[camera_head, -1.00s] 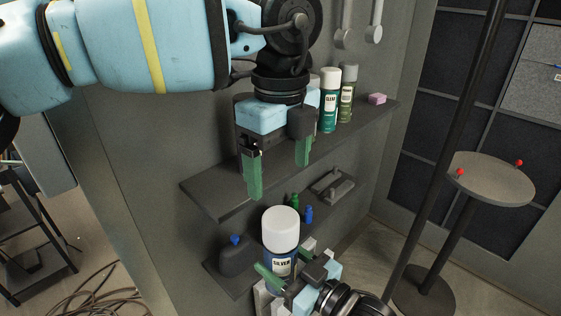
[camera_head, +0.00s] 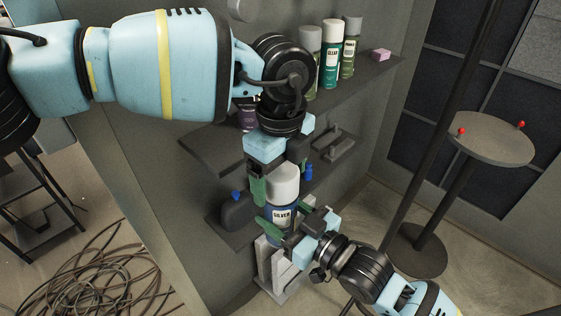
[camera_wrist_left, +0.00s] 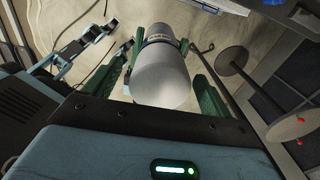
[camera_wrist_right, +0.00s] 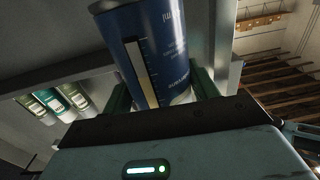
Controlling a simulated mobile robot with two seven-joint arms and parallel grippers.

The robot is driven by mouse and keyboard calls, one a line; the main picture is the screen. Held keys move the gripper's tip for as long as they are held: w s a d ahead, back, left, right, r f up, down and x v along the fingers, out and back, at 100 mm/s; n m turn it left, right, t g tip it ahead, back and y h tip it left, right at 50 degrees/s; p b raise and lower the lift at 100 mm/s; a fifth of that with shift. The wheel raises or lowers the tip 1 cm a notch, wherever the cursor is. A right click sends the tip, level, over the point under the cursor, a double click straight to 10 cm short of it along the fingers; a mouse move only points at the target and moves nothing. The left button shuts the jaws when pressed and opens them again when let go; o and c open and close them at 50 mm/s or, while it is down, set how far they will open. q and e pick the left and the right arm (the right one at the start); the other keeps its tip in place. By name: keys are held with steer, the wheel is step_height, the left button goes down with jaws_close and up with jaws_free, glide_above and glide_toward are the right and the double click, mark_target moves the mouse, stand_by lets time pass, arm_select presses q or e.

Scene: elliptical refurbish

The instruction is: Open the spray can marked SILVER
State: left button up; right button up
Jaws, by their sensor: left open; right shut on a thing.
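The SILVER spray can (camera_head: 280,224) has a blue body and a white cap (camera_head: 284,181) and stands roughly upright at the lower shelf. The cap is on the can. My right gripper (camera_head: 286,221) is shut on the can's body; in the right wrist view the blue body (camera_wrist_right: 160,50) sits between its green fingers. My left gripper (camera_head: 279,184) points down from above, open, with its fingers on either side of the cap. In the left wrist view the cap (camera_wrist_left: 161,76) lies between the green fingers, apparently with gaps; contact is hard to tell.
Other spray cans, including a green-and-white one (camera_head: 331,58), stand on the upper shelf with a pink block (camera_head: 380,54). A dark bottle with a blue top (camera_head: 236,209) and small blue bottle (camera_head: 308,172) are close by. A round stand (camera_head: 490,140) is at right.

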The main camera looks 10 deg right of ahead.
mark_target(281, 170)
arm_select(q)
steer(key=c, duration=1.2)
steer(key=shift+o, duration=0.2)
steer(key=shift+r, duration=0.3)
steer(key=shift+r, duration=0.75)
steer(key=shift+r, duration=0.1)
steer(key=shift+r, duration=2)
